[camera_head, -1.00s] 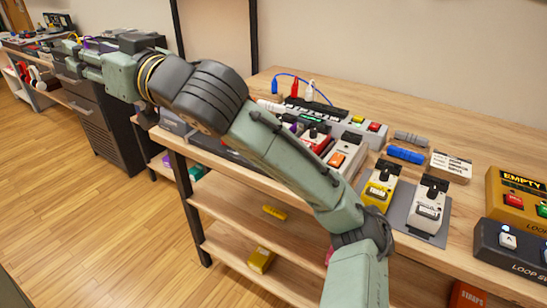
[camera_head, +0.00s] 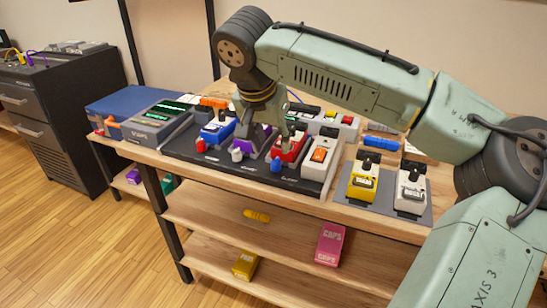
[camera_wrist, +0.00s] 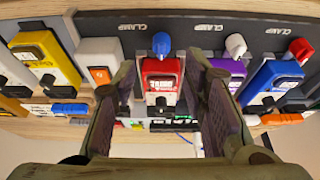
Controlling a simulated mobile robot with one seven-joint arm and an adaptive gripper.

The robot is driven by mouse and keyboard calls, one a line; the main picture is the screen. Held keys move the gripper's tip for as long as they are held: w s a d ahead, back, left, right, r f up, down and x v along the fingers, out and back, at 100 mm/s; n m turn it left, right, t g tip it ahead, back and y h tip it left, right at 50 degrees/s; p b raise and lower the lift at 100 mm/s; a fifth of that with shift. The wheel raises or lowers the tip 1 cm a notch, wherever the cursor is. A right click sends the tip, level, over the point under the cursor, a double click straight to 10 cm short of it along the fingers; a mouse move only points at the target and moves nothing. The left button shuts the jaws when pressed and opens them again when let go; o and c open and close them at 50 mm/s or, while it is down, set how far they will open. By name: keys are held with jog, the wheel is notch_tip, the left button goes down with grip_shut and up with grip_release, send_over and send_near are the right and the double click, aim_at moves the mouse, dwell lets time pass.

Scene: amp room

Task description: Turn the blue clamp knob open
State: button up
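The blue clamp knob (camera_head: 276,165) is on the dark board's front strip, before the red pedal (camera_head: 292,148). In the wrist view, the blue knob (camera_wrist: 161,43) is at the top centre, just beyond the red pedal (camera_wrist: 162,82). My gripper (camera_wrist: 160,76) is open, its fingers on either side of the red pedal in that view, with nothing held. In the head view my gripper (camera_head: 265,126) points down over the purple and red pedals. It appears apart from the blue knob. Contact with the pedals cannot be told.
A white knob (camera_head: 237,154) and a red knob (camera_head: 200,145) stand left of the blue one, before the purple and blue pedals. A white pedal with an orange button (camera_head: 320,156) is close on the right. Yellow (camera_head: 363,180) and pale (camera_head: 411,188) pedals stand further right.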

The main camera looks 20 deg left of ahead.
aim_at(276, 160)
jog(key=x, duration=0.7)
jog(key=shift+c, duration=0.4)
grip_shut()
